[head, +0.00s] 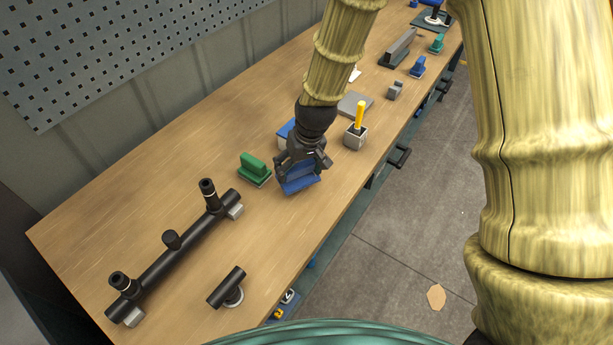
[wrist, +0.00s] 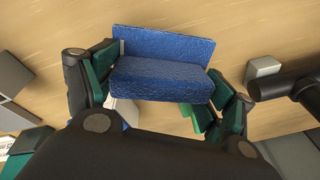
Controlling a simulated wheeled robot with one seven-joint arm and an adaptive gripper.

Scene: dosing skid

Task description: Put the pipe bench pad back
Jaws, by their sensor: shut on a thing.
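A blue pad (head: 300,186) with a rough surface and a stepped shape is in my gripper (head: 303,165), near the front edge of the wooden bench. In the wrist view the blue pad (wrist: 160,80) lies between the two green-lined fingers of my gripper (wrist: 160,92), which are closed on its ends. I cannot tell whether the pad touches the bench. A green pad-like piece (head: 253,168) stands on the bench just left of my gripper. A blue and white block (head: 285,134) sits behind my gripper, partly hidden.
A black pipe assembly (head: 175,252) and a short black pipe tee (head: 228,288) lie at the near left. A grey cup with a yellow handle (head: 355,136) stands right of my gripper. A grey plate (head: 355,104) lies behind it. The wooden bench (head: 130,190) is bare at the back left.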

